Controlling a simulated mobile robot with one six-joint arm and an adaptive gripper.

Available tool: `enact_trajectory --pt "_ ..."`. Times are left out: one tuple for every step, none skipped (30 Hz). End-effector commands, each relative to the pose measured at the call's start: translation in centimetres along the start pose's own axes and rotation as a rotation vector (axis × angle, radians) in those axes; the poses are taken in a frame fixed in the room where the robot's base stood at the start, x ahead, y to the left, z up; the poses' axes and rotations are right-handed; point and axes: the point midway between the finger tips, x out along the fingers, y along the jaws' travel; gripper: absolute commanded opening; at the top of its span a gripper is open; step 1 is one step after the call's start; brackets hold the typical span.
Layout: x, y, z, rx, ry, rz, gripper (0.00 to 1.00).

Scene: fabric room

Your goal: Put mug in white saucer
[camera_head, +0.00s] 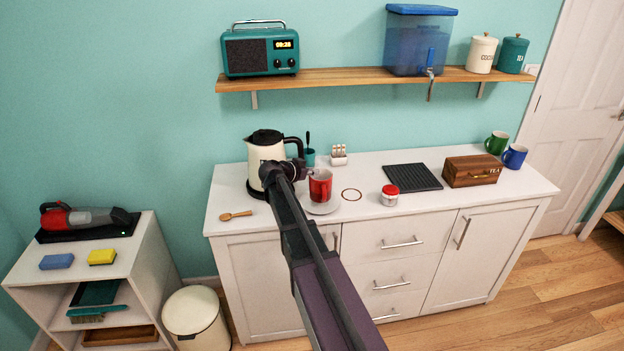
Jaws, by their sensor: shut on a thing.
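A red mug (320,186) stands upright at the white saucer (322,209) on the white counter. The mug appears to be over the saucer; I cannot tell whether its base touches it. My gripper (305,172) is at the mug's left upper side and is shut on the mug. My arm comes up from the bottom of the picture and hides part of the counter to the left of the saucer. The fingertips are small and partly hidden at the mug.
A cream kettle (265,154) stands close behind my gripper, with a teal cup (309,157) beside it. A wooden spoon (236,215) lies to the left. A black mat (412,178) lies farther right.

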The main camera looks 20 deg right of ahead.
Motion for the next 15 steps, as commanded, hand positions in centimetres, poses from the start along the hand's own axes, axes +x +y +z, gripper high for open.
enact_trajectory --pt "0.0 0.0 0.0 -0.001 0.001 0.0 0.0" --pt "0.0 0.0 0.0 -0.001 0.001 0.0 0.0" --pt "0.0 0.0 0.0 -0.001 0.001 0.0 0.0" --pt "0.0 -0.1 0.0 -0.001 0.001 0.0 0.0" --pt "0.1 -0.1 -0.1 -0.001 0.001 0.0 0.0" --pt "0.2 -0.3 -0.1 -0.001 0.001 0.0 0.0" --pt "0.3 -0.4 -0.1 -0.001 0.001 0.0 0.0" --pt "0.5 -0.6 -0.1 -0.001 0.001 0.0 0.0" --pt "0.7 -0.9 -0.2 -0.001 0.001 0.0 0.0" --pt "0.9 -1.2 -0.3 -0.001 0.001 0.0 0.0" --pt "1.1 -1.2 -0.1 -0.001 0.001 0.0 0.0" --pt "1.1 -1.1 0.4 -0.001 0.001 -0.001 0.0" --pt "1.2 -1.0 0.7 -0.001 0.001 -0.001 0.0" --pt "1.3 -1.0 0.9 -0.001 0.001 -0.001 0.0" --pt "1.5 -1.0 1.2 -0.001 0.001 -0.001 0.0"
